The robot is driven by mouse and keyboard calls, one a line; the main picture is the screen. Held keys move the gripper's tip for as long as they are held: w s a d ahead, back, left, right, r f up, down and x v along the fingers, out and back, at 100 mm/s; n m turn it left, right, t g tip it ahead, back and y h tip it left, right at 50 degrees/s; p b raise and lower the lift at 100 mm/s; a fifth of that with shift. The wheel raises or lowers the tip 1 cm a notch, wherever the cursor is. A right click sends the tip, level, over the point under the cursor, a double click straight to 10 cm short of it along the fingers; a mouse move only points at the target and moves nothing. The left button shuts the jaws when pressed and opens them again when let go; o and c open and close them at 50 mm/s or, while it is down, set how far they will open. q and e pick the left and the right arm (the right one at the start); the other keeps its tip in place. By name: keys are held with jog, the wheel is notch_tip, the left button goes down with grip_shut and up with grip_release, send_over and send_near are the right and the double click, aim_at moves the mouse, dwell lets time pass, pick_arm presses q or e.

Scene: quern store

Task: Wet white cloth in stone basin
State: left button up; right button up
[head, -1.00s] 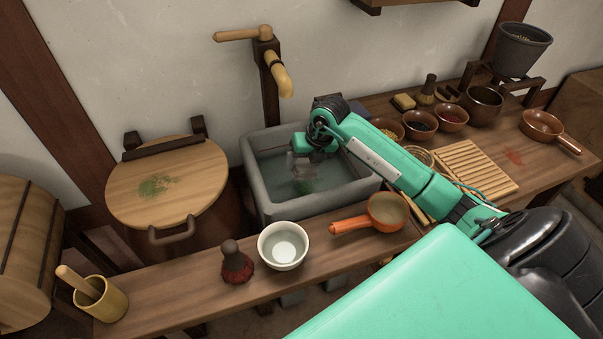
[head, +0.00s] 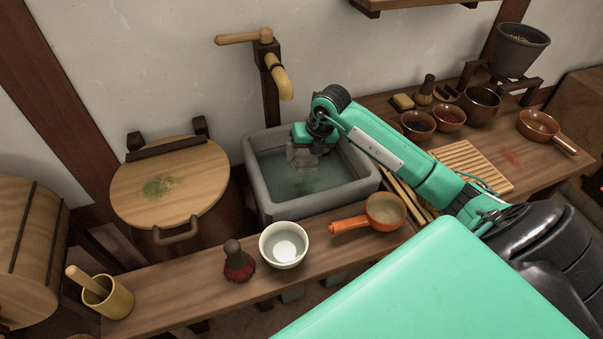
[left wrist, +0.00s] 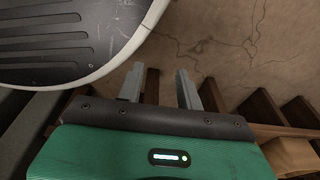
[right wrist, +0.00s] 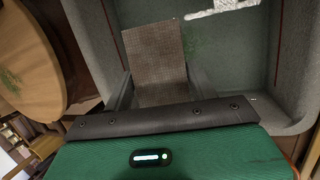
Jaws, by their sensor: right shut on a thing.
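The grey stone basin (head: 325,203) stands below the tap and holds greenish water; its wall also shows in the right wrist view (right wrist: 298,75). My right gripper (head: 302,160) is over the basin, pointing down. In the right wrist view my right gripper (right wrist: 160,92) is shut on a flat, woven, grey-brown piece that looks like the cloth (right wrist: 155,55); it does not look white here. I cannot tell whether its lower edge touches the water. My left gripper (left wrist: 158,88) is open and empty over the floor, outside the head view.
The wooden tap (head: 279,78) hangs behind the basin. A round lidded barrel (head: 200,190) is at left. A white bowl (head: 284,245), dark red brush (head: 238,262) and orange-handled pan (head: 385,211) line the front shelf. Several bowls and a slatted board (head: 470,165) are at right.

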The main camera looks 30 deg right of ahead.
aim_at(299, 152)
jog(key=shift+r+p, duration=0.65)
jog(key=shift+r, duration=0.45)
jog(key=shift+r+p, duration=0.8)
jog(key=shift+r, duration=0.35)
pick_arm(q)
jog(key=s+a+f, duration=0.1)
jog(key=s+f, duration=0.1)
jog(key=s, duration=0.3)
jog(key=shift+s+a+f, duration=0.15)
jog(key=shift+s+a, duration=0.1)
pick_arm(e)
jog(key=shift+r, duration=0.1)
jog(key=shift+r+p, duration=1.3)
jog(key=shift+r, duration=0.7)
pick_arm(q)
notch_tip(299, 152, up, 2)
jog(key=shift+r, duration=0.25)
